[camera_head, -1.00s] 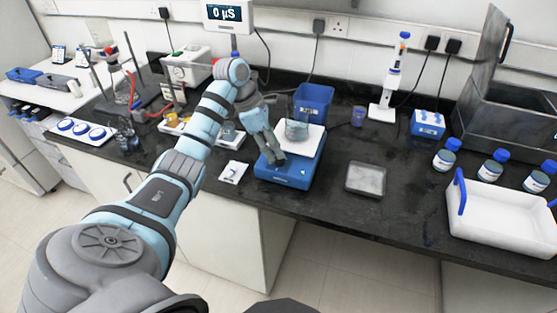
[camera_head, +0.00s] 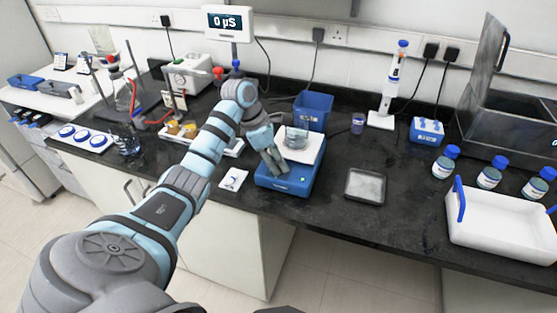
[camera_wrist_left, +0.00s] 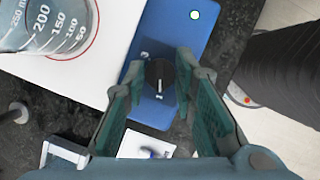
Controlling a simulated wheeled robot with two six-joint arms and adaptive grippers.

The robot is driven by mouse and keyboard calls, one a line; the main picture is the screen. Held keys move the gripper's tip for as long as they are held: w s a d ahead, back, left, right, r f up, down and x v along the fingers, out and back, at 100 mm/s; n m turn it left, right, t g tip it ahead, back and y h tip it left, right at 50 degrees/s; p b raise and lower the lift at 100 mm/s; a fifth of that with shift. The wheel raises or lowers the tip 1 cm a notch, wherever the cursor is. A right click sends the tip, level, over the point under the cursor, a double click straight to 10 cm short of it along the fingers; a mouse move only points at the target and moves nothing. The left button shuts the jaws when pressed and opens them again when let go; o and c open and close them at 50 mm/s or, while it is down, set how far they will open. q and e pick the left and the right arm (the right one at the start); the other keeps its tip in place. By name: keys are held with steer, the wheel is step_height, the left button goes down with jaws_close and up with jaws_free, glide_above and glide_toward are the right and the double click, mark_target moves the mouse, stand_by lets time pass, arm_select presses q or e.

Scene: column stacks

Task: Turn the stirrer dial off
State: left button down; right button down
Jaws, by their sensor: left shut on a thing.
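The stirrer (camera_head: 290,183) is a blue box with a white top plate, near the bench's front edge. Its dial (camera_wrist_left: 160,76) is a small black knob with a pale pointer mark, on the blue front face. A glass beaker (camera_head: 297,137) stands on the white plate; it also shows in the left wrist view (camera_wrist_left: 52,25). My left gripper (camera_head: 277,168) reaches down to the stirrer's front left part. In the left wrist view its two fingers (camera_wrist_left: 162,82) are around the dial, shut on it. My right gripper is not in view.
A blue bin (camera_head: 313,108) stands behind the stirrer. A small white packet (camera_head: 233,179) lies left of it and a grey square tray (camera_head: 366,185) lies right. A white tub (camera_head: 497,222) and several bottles stand further right.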

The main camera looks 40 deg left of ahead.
arm_select(q)
steer(key=n+y+p, duration=0.1)
steer(key=n, duration=0.2)
steer(key=shift+r+t+p, duration=0.1)
steer(key=shift+t+p, duration=0.25)
steer(key=shift+t, duration=0.05)
steer(key=n+y+p, duration=0.1)
steer(key=n, duration=0.3)
steer(key=shift+s+d+t+p, duration=0.1)
steer(key=shift+d+t+p, duration=0.05)
steer(key=shift+t+p, duration=0.25)
steer(key=n+y+p, duration=0.1)
steer(key=n, duration=0.2)
steer(key=shift+y, duration=0.3)
steer(key=shift+d+n+y+p, duration=0.1)
steer(key=shift+n+y+p, duration=0.55)
steer(key=shift+n, duration=1.15)
steer(key=c, duration=1.6)
jaws_free()
steer(key=shift+c, duration=0.2)
